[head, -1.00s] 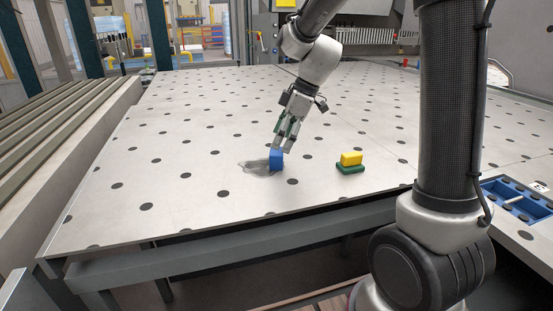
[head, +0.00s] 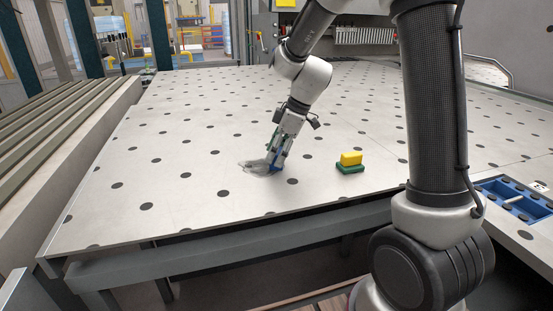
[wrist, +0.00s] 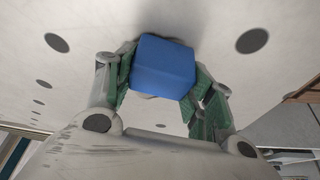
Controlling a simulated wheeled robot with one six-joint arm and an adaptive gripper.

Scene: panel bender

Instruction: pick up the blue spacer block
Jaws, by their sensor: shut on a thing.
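The blue spacer block (wrist: 163,67) is between the two green-padded fingers of my gripper (wrist: 160,85) in the wrist view. My gripper is shut on it, with a finger against each side. In the head view my gripper (head: 277,160) is low over the perforated table, and the block (head: 276,163) shows only in part, mostly hidden by the fingers. I cannot tell whether the block touches the table.
A yellow block (head: 351,158) lies on a green block (head: 349,168) to the right of my gripper. A grey smear or film (head: 255,166) lies just left. A blue tray (head: 515,199) sits at the right edge. The table (head: 190,130) is otherwise largely clear.

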